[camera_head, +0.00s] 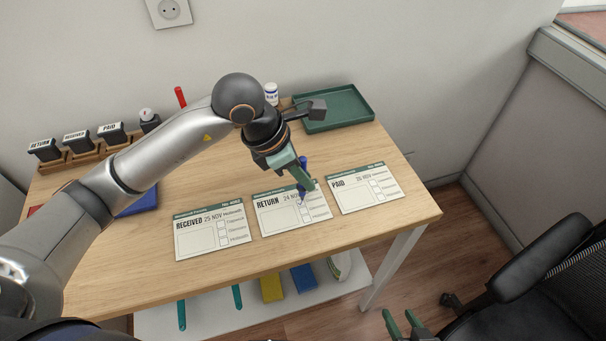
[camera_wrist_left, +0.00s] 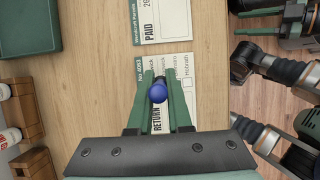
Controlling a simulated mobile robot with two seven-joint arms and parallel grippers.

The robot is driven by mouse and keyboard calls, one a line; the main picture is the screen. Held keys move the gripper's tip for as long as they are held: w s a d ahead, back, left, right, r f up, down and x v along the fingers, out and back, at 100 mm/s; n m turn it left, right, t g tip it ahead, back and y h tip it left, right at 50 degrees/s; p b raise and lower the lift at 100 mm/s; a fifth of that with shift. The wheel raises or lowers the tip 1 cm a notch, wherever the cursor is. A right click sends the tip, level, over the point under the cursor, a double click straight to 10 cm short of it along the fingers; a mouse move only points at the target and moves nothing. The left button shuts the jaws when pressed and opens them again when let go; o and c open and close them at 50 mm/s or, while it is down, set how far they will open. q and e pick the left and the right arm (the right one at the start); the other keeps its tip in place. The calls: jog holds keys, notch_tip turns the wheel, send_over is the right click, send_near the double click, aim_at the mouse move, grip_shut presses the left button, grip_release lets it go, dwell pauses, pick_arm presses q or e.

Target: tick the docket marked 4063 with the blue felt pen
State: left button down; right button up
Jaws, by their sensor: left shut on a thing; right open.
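My left gripper (camera_head: 303,182) is shut on the blue felt pen (camera_head: 303,165), which it holds steeply over the middle docket. In the left wrist view the pen's blue end (camera_wrist_left: 157,93) shows between the green fingers. The middle docket (camera_head: 272,222) is stamped RETURN and reads No. 4063 in the left wrist view (camera_wrist_left: 187,103). The pen's lower end is near its upper tick boxes; I cannot tell whether it touches paper. The RECEIVED docket (camera_head: 200,241) lies to its left, the PAID docket (camera_head: 356,198) to its right. My right gripper (camera_head: 405,326) is open and empty, low in front of the table.
A green tray (camera_head: 345,122) stands at the back right. Stamps in a wooden rack (camera_head: 82,158) stand at the back left, and a white bottle (camera_head: 271,94) at the back. A blue pad (camera_head: 138,203) lies partly behind my left arm. An office chair (camera_head: 530,275) is at right.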

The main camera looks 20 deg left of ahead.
aim_at(303, 158)
pick_arm(q)
jog(key=shift+r+p, duration=0.5)
jog(key=shift+r, duration=0.2)
jog(key=shift+r+p, duration=0.75)
jog(key=shift+r, duration=0.5)
jog(key=shift+r+p, duration=0.65)
jog(key=shift+r, duration=0.45)
